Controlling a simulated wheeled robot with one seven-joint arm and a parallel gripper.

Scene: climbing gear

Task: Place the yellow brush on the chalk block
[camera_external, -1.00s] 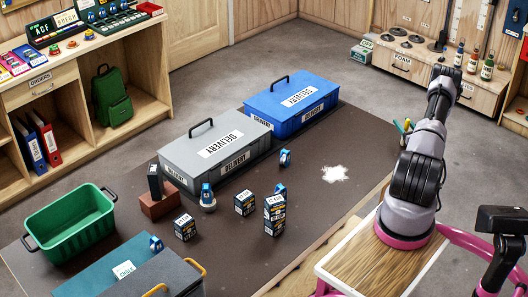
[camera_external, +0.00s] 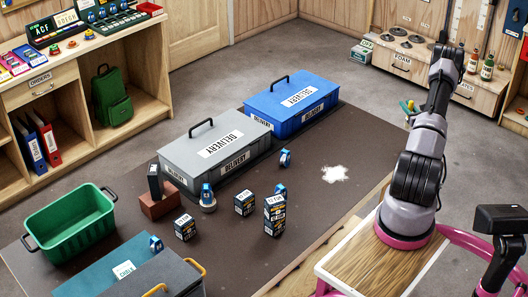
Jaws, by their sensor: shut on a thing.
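My gripper (camera_external: 410,115) shows only in part at the left edge of my raised arm, which hides the rest of it. A small yellow piece, which looks like part of the yellow brush (camera_external: 405,105), shows there with green and blue bits around it, held in the air beyond the mat's right edge. Several dark boxes with white labels stand on the mat: one at the left (camera_external: 185,227), one in the middle (camera_external: 244,203) and a stack at the right (camera_external: 275,214). The labels are too small to tell which is the chalk block.
A grey delivery box (camera_external: 185,158) and a blue delivery box (camera_external: 270,103) stand at the back of the dark mat (camera_external: 325,220). A green crate (camera_external: 70,228) is at the left. Small blue items (camera_external: 207,195) stand among the boxes. White powder (camera_external: 335,173) lies on clear mat at the right.

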